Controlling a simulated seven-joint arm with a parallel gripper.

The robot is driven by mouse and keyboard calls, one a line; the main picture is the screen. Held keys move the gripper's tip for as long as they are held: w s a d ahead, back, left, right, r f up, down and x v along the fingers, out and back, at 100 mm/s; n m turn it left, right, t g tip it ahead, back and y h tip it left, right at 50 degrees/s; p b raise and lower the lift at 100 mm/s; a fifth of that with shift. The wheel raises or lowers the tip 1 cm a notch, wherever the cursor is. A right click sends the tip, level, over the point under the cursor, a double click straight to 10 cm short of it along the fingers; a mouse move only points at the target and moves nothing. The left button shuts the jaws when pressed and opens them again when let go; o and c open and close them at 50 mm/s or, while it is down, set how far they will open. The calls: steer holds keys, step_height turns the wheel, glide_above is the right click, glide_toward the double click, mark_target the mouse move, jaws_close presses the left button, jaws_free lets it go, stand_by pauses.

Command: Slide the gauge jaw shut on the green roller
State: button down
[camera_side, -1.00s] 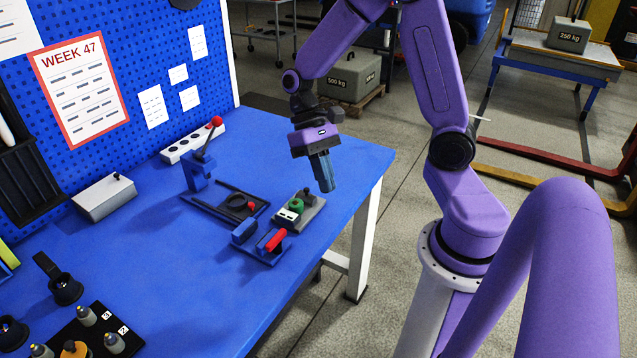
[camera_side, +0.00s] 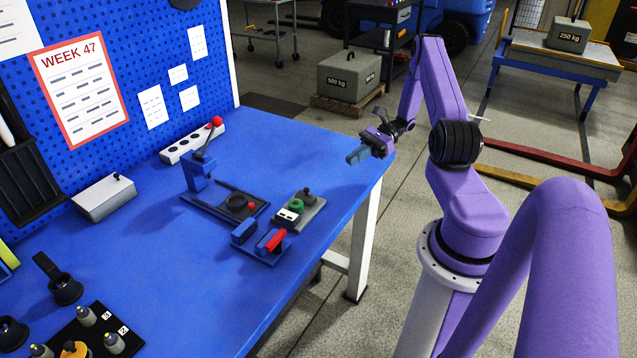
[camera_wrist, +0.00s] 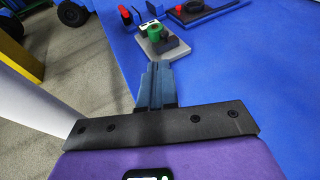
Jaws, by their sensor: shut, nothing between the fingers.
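The gauge (camera_side: 314,214) is a small grey plate near the bench's right edge, with a white display block (camera_side: 287,215) at one end. The green roller (camera_side: 296,205) stands on it between that block and a dark jaw with a knob (camera_side: 307,195). The wrist view also shows the green roller (camera_wrist: 155,32) and the dark jaw (camera_wrist: 169,43) close together; I cannot tell whether they touch. My gripper (camera_side: 357,156) is shut and empty, beyond the gauge to its upper right. Its blue fingers (camera_wrist: 158,66) point toward the gauge in the wrist view, clear of it.
A blue fixture with a red handle (camera_side: 271,240) sits just in front. A power strip (camera_side: 192,142) lies at the back. The bench between gripper and gauge is clear.

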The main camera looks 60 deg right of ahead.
steer(key=shift+s+d+f+m+t, duration=0.15)
steer(key=shift+d+f+m+t, duration=0.15)
steer(key=shift+d+m+t, duration=0.15)
glide_toward(306, 195)
steer(key=w+a, duration=0.2)
steer(key=a, duration=0.3)
steer(key=shift+w, duration=0.4)
